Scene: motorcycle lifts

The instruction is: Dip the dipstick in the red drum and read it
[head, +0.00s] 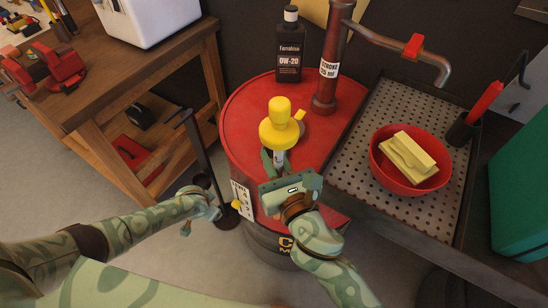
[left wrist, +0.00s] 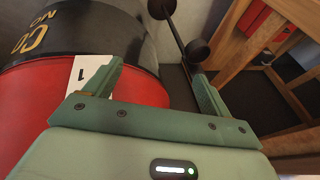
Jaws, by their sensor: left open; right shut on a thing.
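The red drum (head: 245,105) stands in the middle of the head view, with a black lower band. My right gripper (head: 279,165) is shut on the dipstick just under its yellow handle (head: 279,128), above the drum top. The handle is upright, and a short pale part shows below it. The dipstick's lower end is hidden by my gripper, so I cannot tell whether it is in the drum. My left gripper (head: 200,212) is open and empty, left of the drum; its fingers also show in the left wrist view (left wrist: 150,82). A white marked card (head: 242,199) is on the drum's side.
A black oil bottle (head: 290,52) and a brown pump (head: 328,75) stand at the drum's back. A perforated tray (head: 390,105) at right holds a red bowl (head: 382,165) with yellow sponges. A black stand (head: 203,150) is between the drum and the wooden bench (head: 90,95).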

